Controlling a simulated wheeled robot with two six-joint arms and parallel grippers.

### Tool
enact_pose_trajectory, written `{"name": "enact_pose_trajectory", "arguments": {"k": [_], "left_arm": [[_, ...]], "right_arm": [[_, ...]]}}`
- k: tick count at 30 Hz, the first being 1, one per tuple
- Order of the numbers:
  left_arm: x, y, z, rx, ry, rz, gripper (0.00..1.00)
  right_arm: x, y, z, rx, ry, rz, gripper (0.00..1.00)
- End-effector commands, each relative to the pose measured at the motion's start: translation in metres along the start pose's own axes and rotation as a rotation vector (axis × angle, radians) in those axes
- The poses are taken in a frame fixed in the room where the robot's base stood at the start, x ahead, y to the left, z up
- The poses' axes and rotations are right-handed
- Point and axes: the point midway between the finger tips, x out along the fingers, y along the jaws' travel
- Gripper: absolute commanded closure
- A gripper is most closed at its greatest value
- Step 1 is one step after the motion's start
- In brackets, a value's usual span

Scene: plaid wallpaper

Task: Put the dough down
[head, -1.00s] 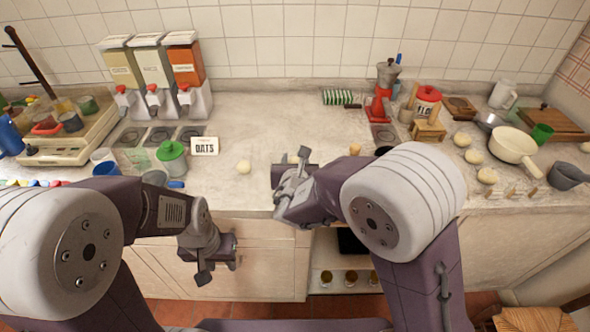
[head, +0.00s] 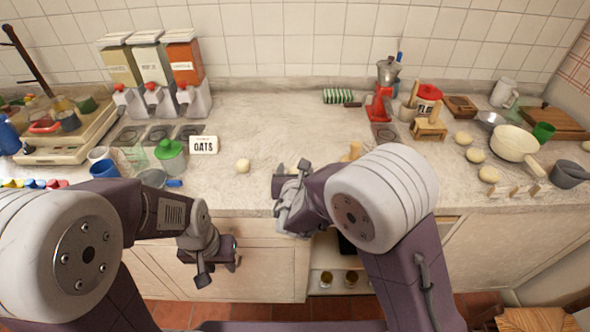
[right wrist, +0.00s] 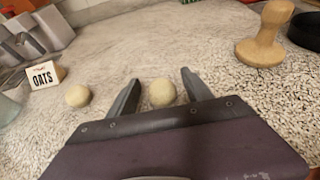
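A pale dough ball (right wrist: 161,92) sits between the two fingers of my right gripper (right wrist: 158,88) in the right wrist view, with a gap on each side. My right gripper (head: 290,176) is open over the front of the counter in the head view, where its own arm hides that ball. A second dough ball (head: 243,165) lies on the counter to the left; it also shows in the right wrist view (right wrist: 77,95). My left gripper (head: 226,252) hangs low before the cabinet front. Its fingers are too unclear to read.
A wooden press (right wrist: 264,36) stands right of my right gripper. The middle back counter (head: 270,110) is clear.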

Motion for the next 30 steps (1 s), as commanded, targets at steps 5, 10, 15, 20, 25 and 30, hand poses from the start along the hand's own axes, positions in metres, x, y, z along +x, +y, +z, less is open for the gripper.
{"name": "enact_pose_trajectory", "arguments": {"k": [5, 10, 15, 20, 25, 30], "left_arm": [[-0.009, 0.0, -0.001, 0.0, 0.0, 0.0, 0.64], [-0.006, 0.0, -0.001, 0.0, 0.0, 0.0, 0.64], [-0.01, 0.0, -0.001, 0.0, 0.0, 0.0, 0.64], [-0.014, 0.0, -0.001, 0.0, 0.0, 0.0, 0.64], [-0.015, 0.0, -0.002, 0.0, 0.0, 0.0, 0.64], [-0.014, 0.0, -0.002, 0.0, 0.0, 0.0, 0.64]], "right_arm": [[-0.004, 0.0, 0.007, -0.001, 0.0, 0.001, 0.42], [-0.037, 0.001, 0.004, -0.001, -0.001, 0.005, 0.42], [-0.081, 0.002, 0.005, 0.0, -0.002, 0.007, 0.42], [-0.11, 0.002, 0.005, -0.001, -0.001, 0.005, 0.42], [-0.121, 0.0, 0.003, 0.0, 0.0, 0.0, 0.42], [-0.122, 0.0, 0.003, 0.0, 0.0, -0.001, 0.42]]}}
